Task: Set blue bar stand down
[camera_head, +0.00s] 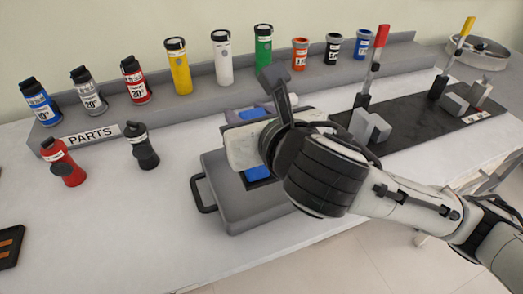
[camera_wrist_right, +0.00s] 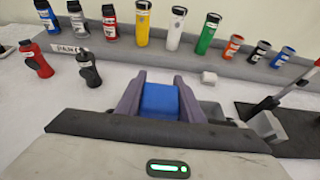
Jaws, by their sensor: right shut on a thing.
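My right gripper (camera_head: 248,113) reaches over the table's middle from the right. Its two grey-purple fingers are shut on the blue bar stand (camera_wrist_right: 160,101), whose blue face fills the space between them in the right wrist view. In the head view only a small blue part of it (camera_head: 252,113) shows, beyond the white gripper body. The lower part of the held piece is hidden, so I cannot tell whether it touches anything. Another blue patch (camera_head: 257,172) shows just below the gripper body, over the grey case. My left gripper is not in view.
A grey case (camera_head: 233,208) with a handle lies under my right arm. A shelf (camera_head: 205,98) with several coloured bottles runs along the back. Red (camera_head: 64,163) and black (camera_head: 142,147) bottles stand before it. A black board (camera_head: 415,122) with upright levers lies right. The white tabletop (camera_head: 120,220) at front left is clear.

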